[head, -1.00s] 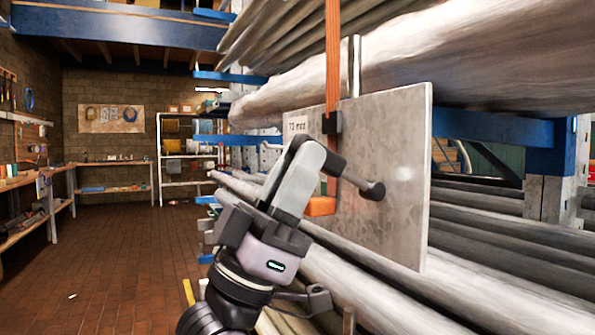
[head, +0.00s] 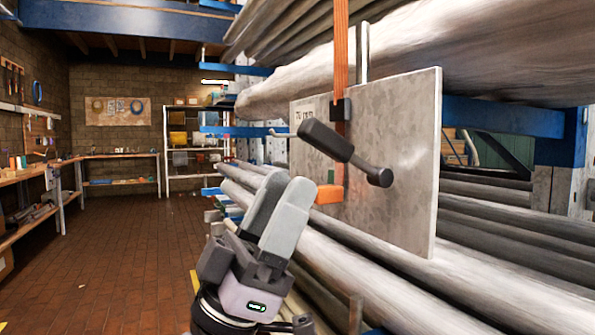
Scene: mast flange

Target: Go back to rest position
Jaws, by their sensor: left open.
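My left gripper (head: 280,200) is in the lower middle of the head view, pointing up. It is open and empty, below and left of a black handle (head: 335,146), and apart from it. The handle is an angled lever with a round knob at its right end, in front of a grey metal plate (head: 405,150). An orange strap (head: 341,50) hangs down the plate through a black clip, with an orange block (head: 328,194) at its lower end. My right gripper is not in view.
Long grey pipes (head: 480,290) lie on a blue rack (head: 500,115) on the right, close to my gripper. A shelf (head: 195,150) stands at the back. A workbench (head: 30,210) runs along the left wall. The brick floor (head: 120,240) on the left is clear.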

